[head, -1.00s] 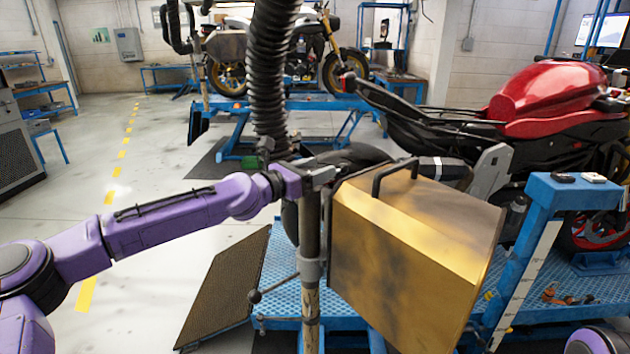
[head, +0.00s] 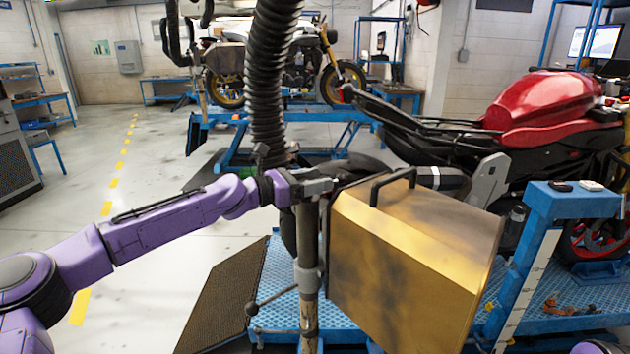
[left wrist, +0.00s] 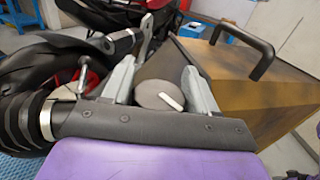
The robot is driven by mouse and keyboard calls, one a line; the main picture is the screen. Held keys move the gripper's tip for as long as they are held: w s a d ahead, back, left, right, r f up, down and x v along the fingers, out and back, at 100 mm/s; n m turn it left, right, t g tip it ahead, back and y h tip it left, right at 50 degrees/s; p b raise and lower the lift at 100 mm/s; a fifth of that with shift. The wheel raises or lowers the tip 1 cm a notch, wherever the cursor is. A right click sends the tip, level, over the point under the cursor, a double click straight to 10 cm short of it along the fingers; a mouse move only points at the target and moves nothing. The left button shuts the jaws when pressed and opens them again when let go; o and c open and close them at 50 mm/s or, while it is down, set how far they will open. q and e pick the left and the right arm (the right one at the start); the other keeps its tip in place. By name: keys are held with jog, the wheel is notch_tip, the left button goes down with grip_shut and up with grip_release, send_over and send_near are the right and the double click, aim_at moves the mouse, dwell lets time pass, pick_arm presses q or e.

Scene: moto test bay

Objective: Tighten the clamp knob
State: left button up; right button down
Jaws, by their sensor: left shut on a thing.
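The clamp knob (left wrist: 158,95) is a grey round knob with a white mark, in the left wrist view. My left gripper (left wrist: 162,88) has a finger on each side of it and is shut on it. In the head view my left gripper (head: 320,186) is at the top of an upright post (head: 308,240), beside the hanging black hose; the knob is not clearly visible there. My right gripper is not in view.
A large gold-brown box with a black handle (head: 410,250) stands just right of the post. A ball-ended lever (head: 252,308) sticks out left of the post. A red motorcycle (head: 550,105) is behind right. A ribbed black hose (head: 270,80) hangs above. Open floor lies left.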

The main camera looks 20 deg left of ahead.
pick_arm(q)
jog(key=o, duration=1)
jog(key=v, duration=1)
jog(key=shift+s+a+b, duration=0.15)
jog(key=shift+a+b, duration=0.05)
jog(key=shift+b, duration=0.2)
